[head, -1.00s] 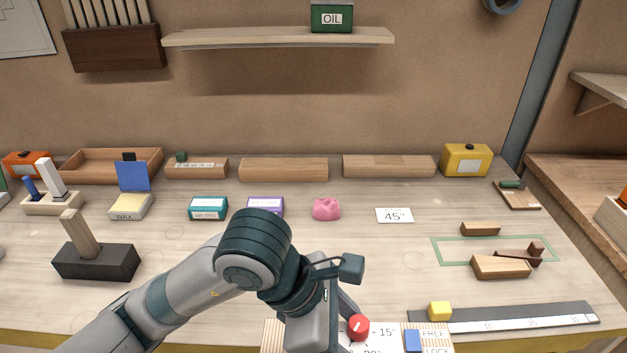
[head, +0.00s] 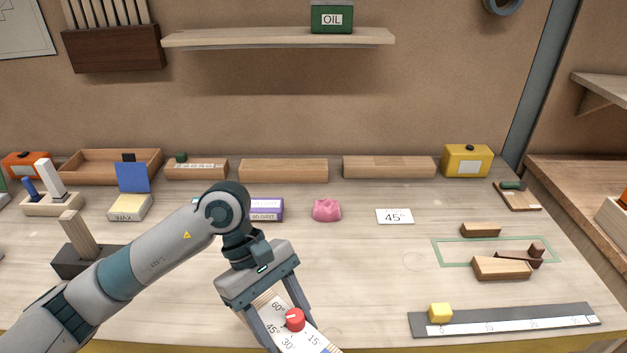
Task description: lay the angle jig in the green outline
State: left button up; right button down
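The angle jig (head: 272,302) is a pale board with a red knob (head: 295,320) and a printed angle scale. It lies slanted at the bottom edge, partly cut off. My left gripper (head: 286,330) has its fingers on either side of the jig, apparently clamped across it; the fingertips are partly hidden. The green outline (head: 455,252) is on the bench at right. A wooden block (head: 480,230) sits at its back edge, another block (head: 500,268) at its front edge, and a dark wooden piece (head: 537,249) at its right end. My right gripper is not in view.
A grey ruled strip (head: 510,319) with a yellow cube (head: 440,312) lies in front of the outline. A 45° card (head: 395,216) and a pink lump (head: 326,210) lie behind. The bench between jig and outline is clear.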

pick_arm(q)
jog(key=w+a+m+y, duration=0.1)
jog(key=a+m, duration=0.2)
jog(key=a, duration=0.2)
jog(key=w+a+m+g+y, duration=0.1)
jog(key=w+a+m+y, duration=0.1)
jog(key=a, duration=0.3)
jog(key=w+a+m+g+y, duration=0.1)
jog(key=a+m, duration=0.2)
jog(key=a, duration=0.2)
jog(key=shift+w+a+r+m, duration=0.15)
jog(key=shift+w+r+m, duration=0.1)
jog(key=shift+m, duration=0.15)
jog(key=shift+a+r+y, duration=0.1)
jog(key=shift+a+y, duration=0.3)
jog(key=shift+a, duration=0.05)
jog(key=shift+w+d+r+m, duration=0.1)
jog(key=shift+d+m, duration=0.05)
jog(key=shift+m, duration=0.15)
